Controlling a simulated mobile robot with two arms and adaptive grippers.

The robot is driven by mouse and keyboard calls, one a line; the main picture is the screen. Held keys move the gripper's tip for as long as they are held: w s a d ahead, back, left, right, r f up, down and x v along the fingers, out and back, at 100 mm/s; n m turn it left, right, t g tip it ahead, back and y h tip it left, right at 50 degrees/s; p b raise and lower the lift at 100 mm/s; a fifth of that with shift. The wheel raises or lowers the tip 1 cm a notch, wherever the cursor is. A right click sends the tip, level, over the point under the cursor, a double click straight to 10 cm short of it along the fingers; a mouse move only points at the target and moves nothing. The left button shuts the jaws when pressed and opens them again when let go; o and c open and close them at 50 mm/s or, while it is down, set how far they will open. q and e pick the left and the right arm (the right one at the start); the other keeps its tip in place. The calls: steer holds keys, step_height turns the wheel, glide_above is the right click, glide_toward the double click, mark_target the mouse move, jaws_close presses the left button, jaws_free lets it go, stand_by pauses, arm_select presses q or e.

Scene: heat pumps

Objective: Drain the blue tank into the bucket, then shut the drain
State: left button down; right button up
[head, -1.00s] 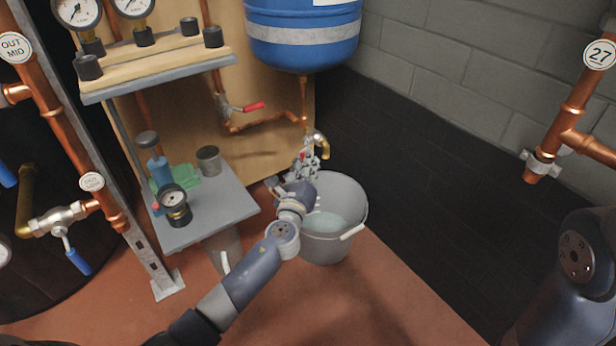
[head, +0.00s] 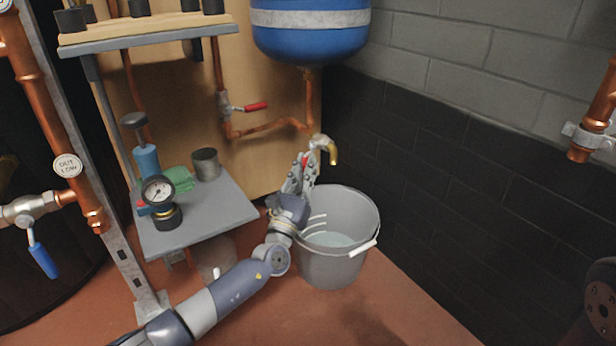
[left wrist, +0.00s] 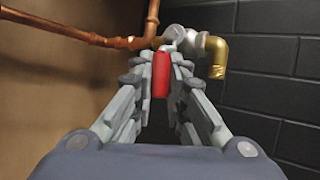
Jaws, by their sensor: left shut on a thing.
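The blue tank (head: 311,41) hangs at the top of the head view, with a copper pipe running down from it. Below it is the drain tap with a brass spout (head: 332,155) pointing down; the spout also shows in the left wrist view (left wrist: 218,58). My left gripper (head: 302,166) is shut on the tap's red lever (left wrist: 161,75), which lies between its fingers. The grey bucket (head: 345,268) stands on the floor under the spout and holds some water (head: 332,239). No stream from the spout can be made out. My right gripper is out of view.
A second valve with a red handle (head: 256,106) sits on the pipe to the left. A grey shelf (head: 215,213) carries a pump, a gauge and a tin. A dark brick wall (head: 430,190) stands close on the right.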

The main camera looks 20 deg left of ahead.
arm_select(q)
steer(key=shift+w+a+f+m+t+h, duration=0.1)
steer(key=shift+a+m+t+h, duration=0.1)
steer(key=shift+m, duration=0.25)
steer(key=shift+w+a+m+t+h, duration=0.1)
steer(key=shift+m+t+h, duration=0.1)
steer(key=shift+m, duration=0.25)
steer(key=c, duration=1.6)
jaws_free()
